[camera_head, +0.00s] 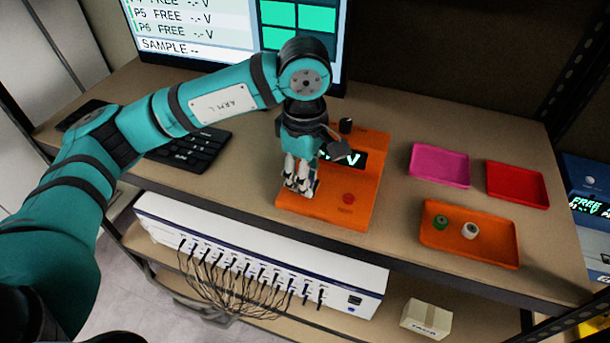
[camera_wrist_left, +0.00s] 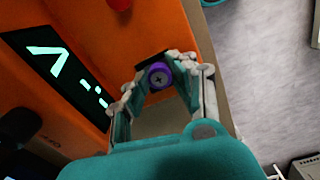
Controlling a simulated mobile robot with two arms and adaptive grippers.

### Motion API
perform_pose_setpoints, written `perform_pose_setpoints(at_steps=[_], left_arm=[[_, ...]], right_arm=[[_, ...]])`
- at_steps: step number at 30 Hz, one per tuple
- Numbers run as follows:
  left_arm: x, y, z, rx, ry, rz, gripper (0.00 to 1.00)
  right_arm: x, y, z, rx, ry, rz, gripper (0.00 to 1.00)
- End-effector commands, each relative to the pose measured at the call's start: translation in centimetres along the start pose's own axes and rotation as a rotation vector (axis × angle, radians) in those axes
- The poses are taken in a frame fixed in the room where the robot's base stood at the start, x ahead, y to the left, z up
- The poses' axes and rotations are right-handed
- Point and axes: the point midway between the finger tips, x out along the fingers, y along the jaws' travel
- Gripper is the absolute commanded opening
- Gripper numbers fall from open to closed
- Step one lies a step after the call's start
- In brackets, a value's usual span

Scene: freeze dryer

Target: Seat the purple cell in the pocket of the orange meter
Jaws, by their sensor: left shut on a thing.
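The orange meter (camera_head: 365,190) stands on the bench in the head view, with a lit display, a black knob and a red button on top. It also shows in the left wrist view (camera_wrist_left: 170,27). My left gripper (camera_head: 300,188) is over the left front part of the meter, fingers pointing down. The fingers hide the cell in the head view. My right gripper is not in view.
To the right lie a pink tray (camera_head: 440,166), a red tray (camera_head: 518,184) and an orange tray (camera_head: 490,250) holding a green cell (camera_head: 441,222) and a white cell (camera_head: 470,231). A keyboard (camera_head: 200,150) and monitor (camera_head: 225,30) are behind my left arm. Bench between meter and trays is clear.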

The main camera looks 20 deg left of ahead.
Motion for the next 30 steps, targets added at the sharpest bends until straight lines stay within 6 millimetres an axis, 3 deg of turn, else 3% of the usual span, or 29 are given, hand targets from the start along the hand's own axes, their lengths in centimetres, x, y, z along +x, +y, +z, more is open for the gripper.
perform_pose_setpoints(at_steps=[1,16,17,22,30], left_arm=[[1.29,-0.50,0.10,0.004,0.003,-0.027,0.03],[0.96,-0.44,0.00,0.004,0.004,-0.027,0.03],[0.96,-0.44,0.00,0.004,0.004,-0.027,0.29],[0.96,-0.46,-0.02,0.004,0.005,-0.028,0.51],[0.74,-0.39,-0.08,0.003,0.006,-0.024,0.53]], right_arm=[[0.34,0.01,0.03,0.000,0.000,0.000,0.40],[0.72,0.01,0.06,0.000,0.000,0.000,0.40],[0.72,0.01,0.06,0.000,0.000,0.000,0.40],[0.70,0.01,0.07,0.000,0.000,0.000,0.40],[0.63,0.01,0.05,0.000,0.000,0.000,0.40]])
